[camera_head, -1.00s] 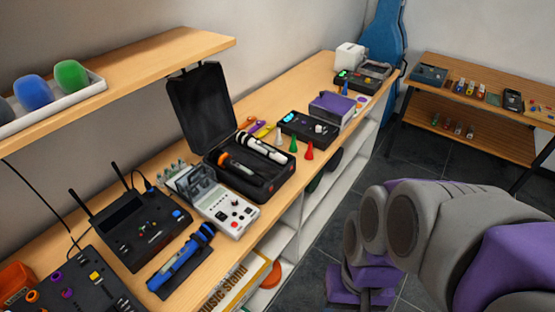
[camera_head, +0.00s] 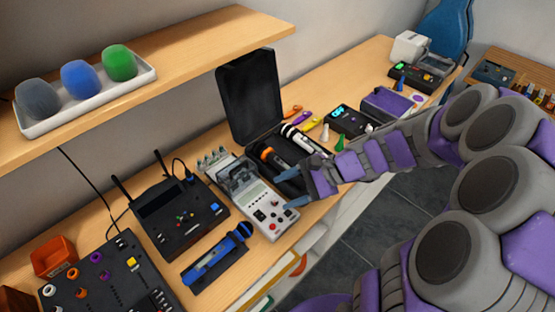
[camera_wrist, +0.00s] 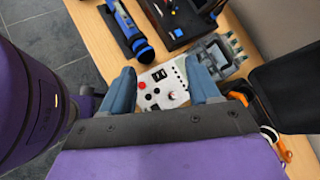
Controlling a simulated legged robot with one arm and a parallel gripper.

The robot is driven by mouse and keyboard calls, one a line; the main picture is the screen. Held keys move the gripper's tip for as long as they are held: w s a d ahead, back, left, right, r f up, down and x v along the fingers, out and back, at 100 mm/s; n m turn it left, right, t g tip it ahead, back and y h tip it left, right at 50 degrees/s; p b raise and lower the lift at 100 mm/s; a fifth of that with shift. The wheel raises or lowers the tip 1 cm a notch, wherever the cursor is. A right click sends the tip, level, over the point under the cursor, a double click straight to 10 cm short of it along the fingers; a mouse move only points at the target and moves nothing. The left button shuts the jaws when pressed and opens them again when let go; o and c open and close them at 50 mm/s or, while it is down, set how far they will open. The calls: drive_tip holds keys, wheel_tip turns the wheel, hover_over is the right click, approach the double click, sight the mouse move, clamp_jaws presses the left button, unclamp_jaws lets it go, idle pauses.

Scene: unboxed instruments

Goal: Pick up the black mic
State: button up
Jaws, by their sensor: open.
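The black mic (camera_head: 272,158) with an orange ring lies in an open black case (camera_head: 252,100), beside a white mic (camera_head: 298,138). My gripper (camera_head: 304,182) is open and empty, above the front of the case and close to a white device. It hides part of the case and the mic's lower end. In the wrist view my open fingers (camera_wrist: 160,68) frame the white device (camera_wrist: 152,98). The case lid (camera_wrist: 290,88) shows at the right there, with an orange bit beside my gripper that I cannot identify surely.
A blue mic (camera_head: 215,252) lies on a dark stand in front of a black antenna receiver (camera_head: 182,218). A shelf (camera_head: 190,68) with a tray of foam covers overhangs the table's back. Small cones and more devices stand beyond the case.

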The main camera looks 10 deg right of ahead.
drive_tip(key=w+d+f+m+t+p, duration=0.1)
drive_tip(key=w+d+f+m+t, duration=0.1)
drive_tip(key=w+d+m+t, duration=0.35)
drive_tip(key=m+t, duration=0.2)
drive_tip(key=m, duration=0.5)
approach(279, 159)
drive_tip(key=shift+w+a+f+h+b, duration=0.15)
drive_tip(key=shift+w+a+b, duration=0.35)
drive_tip(key=shift+a, duration=0.05)
drive_tip(key=shift+w+a+f+h+b, duration=0.15)
drive_tip(key=shift+w+a+b, duration=0.3)
drive_tip(key=shift+a, duration=0.1)
drive_tip(key=shift+w+a+f, duration=0.2)
drive_tip(key=shift+w, duration=0.2)
drive_tip(key=b+x, duration=0.2)
drive_tip(key=x, duration=0.3)
drive_tip(key=shift+a+f, duration=0.1)
drive_tip(key=shift+a, duration=0.1)
drive_tip(key=shift+d, duration=0.15)
drive_tip(key=shift+d, duration=0.1)
drive_tip(key=shift+c, duration=1.3)
clamp_jaws()
